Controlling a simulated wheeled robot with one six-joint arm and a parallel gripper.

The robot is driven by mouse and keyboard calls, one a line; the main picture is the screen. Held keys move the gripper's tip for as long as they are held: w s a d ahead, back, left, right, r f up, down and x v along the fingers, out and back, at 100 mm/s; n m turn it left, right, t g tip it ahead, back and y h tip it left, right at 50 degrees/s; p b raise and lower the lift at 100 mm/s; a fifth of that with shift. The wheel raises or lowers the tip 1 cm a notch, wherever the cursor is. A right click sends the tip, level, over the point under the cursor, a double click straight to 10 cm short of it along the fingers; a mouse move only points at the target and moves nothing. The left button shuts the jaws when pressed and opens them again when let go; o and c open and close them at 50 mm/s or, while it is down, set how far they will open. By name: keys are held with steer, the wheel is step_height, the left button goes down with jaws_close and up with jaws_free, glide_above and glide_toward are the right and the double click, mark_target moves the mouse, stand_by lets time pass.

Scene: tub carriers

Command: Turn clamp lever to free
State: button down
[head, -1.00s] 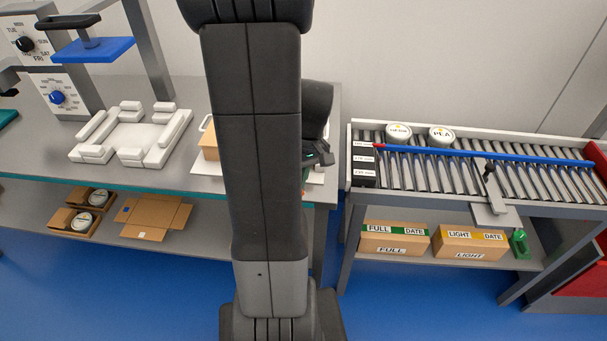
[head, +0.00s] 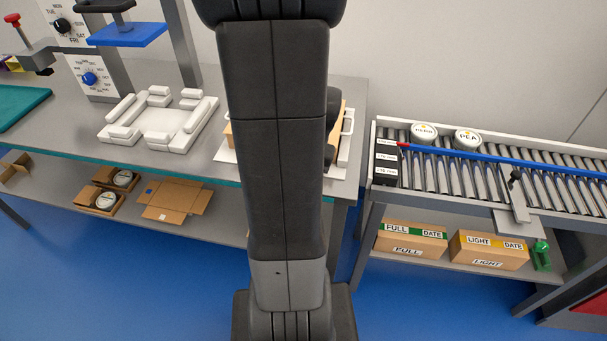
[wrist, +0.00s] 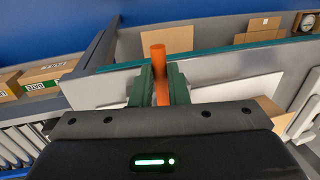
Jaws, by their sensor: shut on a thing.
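My gripper (wrist: 158,84) is shut on an upright orange bar (wrist: 158,62), with a green finger on either side of it. The bar looks like the clamp lever, but its lower end is hidden by my gripper body, so its angle to the clamp cannot be told. In the head view my own arm hides my gripper and the bar. A white tray (head: 346,140) with a carton on it, partly behind my arm, is at the right end of the grey bench.
A white fixture (head: 160,125) stands on the bench to the left. A roller conveyor (head: 470,178) with two round tubs is at the right, a blue bar (head: 500,158) across it. Labelled boxes (head: 411,240) sit on its lower shelf. Blue floor lies in front.

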stand_by(0.4)
steer(key=c, duration=1.4)
jaws_free()
steer(key=shift+a, duration=0.1)
steer(key=shift+r, duration=0.1)
step_height(320, 180, up, 13)
steer(key=d, duration=0.2)
steer(key=shift+s+d+r, duration=0.2)
steer(key=shift+s+d, duration=0.1)
steer(key=shift+s, duration=0.1)
steer(key=f, duration=0.4)
steer(key=a+f, duration=0.1)
steer(key=f, duration=0.4)
steer(key=a+f, duration=0.1)
steer(key=f, duration=0.3)
steer(key=shift+w+a+f, duration=0.25)
steer(key=shift+w+f, duration=0.05)
steer(key=shift+w, duration=0.1)
